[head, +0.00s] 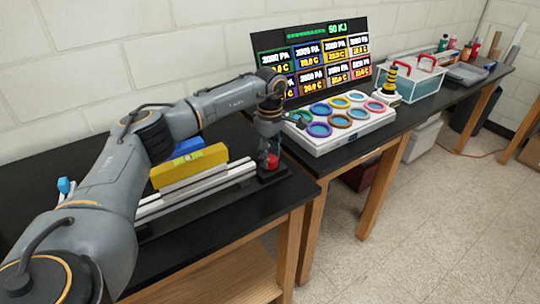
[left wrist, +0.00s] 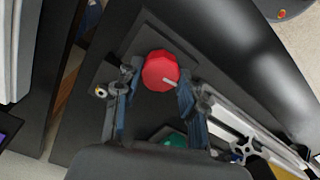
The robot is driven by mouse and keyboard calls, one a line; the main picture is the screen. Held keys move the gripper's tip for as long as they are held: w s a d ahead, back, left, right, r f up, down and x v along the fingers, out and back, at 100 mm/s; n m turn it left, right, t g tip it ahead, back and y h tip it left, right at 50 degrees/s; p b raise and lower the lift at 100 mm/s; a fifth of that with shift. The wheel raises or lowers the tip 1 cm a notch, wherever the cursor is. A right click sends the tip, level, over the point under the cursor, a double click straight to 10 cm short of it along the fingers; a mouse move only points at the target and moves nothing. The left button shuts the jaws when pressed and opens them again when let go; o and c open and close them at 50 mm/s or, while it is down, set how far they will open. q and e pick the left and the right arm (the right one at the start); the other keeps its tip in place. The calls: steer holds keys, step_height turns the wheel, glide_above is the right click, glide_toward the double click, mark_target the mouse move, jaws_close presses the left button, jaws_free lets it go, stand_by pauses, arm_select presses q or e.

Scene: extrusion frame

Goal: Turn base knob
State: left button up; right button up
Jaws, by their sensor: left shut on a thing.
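The base knob (head: 273,161) is red and sits on a black block at the right end of the silver extrusion rails (head: 215,178). In the left wrist view the red knob (left wrist: 158,70) is faceted, with a pale pointer mark towards the lower right. My left gripper (head: 269,148) comes down onto the knob from above. In the left wrist view its fingers (left wrist: 157,88) lie on both sides of the knob and are shut on it. The fingers hide part of the knob in the head view. My right gripper is not in view.
A yellow level-like block (head: 189,168) and a blue piece (head: 188,147) lie by the rails. To the right stand a white tray of coloured rings (head: 340,137) and a lit display board (head: 314,58). Free black bench top (head: 225,212) lies in front of the rails.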

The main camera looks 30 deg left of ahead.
mark_target(270, 158)
arm_select(q)
steer(key=shift+m, duration=0.7)
steer(key=o, duration=1.1)
steer(key=shift+o, duration=0.2)
steer(key=shift+r, duration=0.1)
step_height(270, 158, up, 12)
